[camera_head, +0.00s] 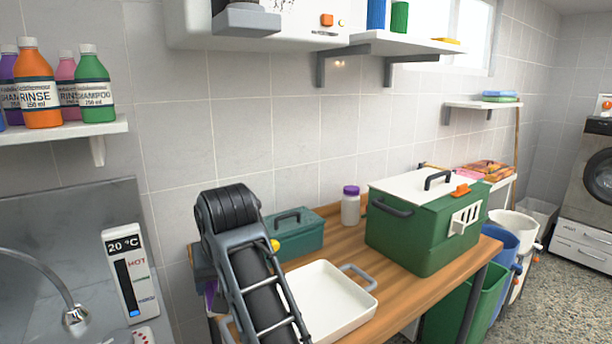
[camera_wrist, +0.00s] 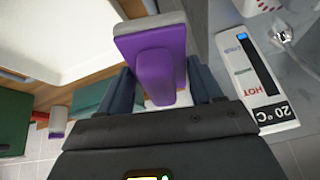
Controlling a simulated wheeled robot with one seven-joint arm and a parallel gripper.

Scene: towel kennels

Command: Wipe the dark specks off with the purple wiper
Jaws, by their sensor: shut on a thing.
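The purple wiper (camera_wrist: 158,45) has a purple block handle and a grey pad edge. My gripper (camera_wrist: 160,82) is shut on its handle, with a dark finger on each side. In the head view only a small purple part of the wiper (camera_head: 210,291) shows beside my arm, which hides most of the gripper. The white tray (camera_head: 347,302) lies on the wooden table, partly behind my arm. It also shows in the wrist view (camera_wrist: 62,38), left of the wiper. I see no dark specks on the visible part of the tray; some of it is hidden.
A green lidded box (camera_head: 410,238), a white jar with a purple cap (camera_head: 351,208) and a teal toolbox (camera_head: 299,240) stand on the table (camera_head: 400,296). A temperature panel (camera_head: 130,275) is at the left by the sink tap (camera_head: 45,268). Bottles line the left shelf (camera_head: 60,133).

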